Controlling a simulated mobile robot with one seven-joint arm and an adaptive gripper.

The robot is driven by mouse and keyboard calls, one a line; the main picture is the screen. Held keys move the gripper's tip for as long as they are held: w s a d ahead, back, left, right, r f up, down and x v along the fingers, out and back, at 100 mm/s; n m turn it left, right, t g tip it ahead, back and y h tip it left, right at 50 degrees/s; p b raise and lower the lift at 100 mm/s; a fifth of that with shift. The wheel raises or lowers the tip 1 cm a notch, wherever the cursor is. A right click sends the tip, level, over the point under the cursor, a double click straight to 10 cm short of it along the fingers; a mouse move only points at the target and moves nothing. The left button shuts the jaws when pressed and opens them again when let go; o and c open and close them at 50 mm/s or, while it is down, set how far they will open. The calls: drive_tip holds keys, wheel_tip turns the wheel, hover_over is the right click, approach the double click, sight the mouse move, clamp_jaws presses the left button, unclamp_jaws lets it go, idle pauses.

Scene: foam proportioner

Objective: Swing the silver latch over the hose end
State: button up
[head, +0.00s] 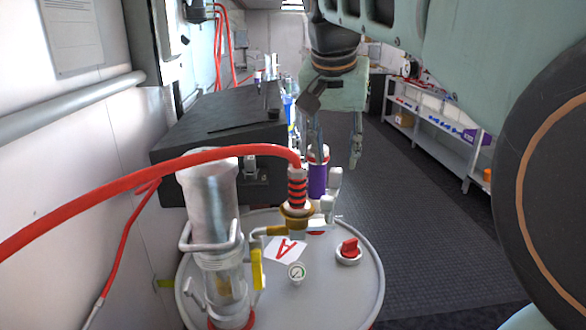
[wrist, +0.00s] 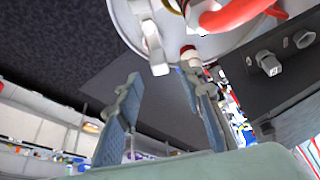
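The silver latch (head: 333,186) stands up at the right side of the hose end on the drum top. In the wrist view it appears as a pale lever (wrist: 152,45) near the top. The hose end (head: 297,186) is a red and black ribbed coupling, upright in a brass fitting (head: 297,216). The red hose (head: 140,176) runs from it to the left. My gripper (head: 337,160) points down just behind and above the latch, its fingers spread and nothing between them. In the wrist view my gripper (wrist: 160,78) also has its fingers apart, short of the latch.
The drum lid (head: 340,285) carries a gauge (head: 297,272), a red knob (head: 349,250), a yellow handle (head: 257,268) and a clear cylinder (head: 212,215). A black case (head: 215,125) is behind left. Open floor (head: 425,220) lies right.

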sight(336, 170)
drive_tip(key=x, duration=0.5)
drive_tip(key=shift+w, duration=0.1)
clamp_jaws()
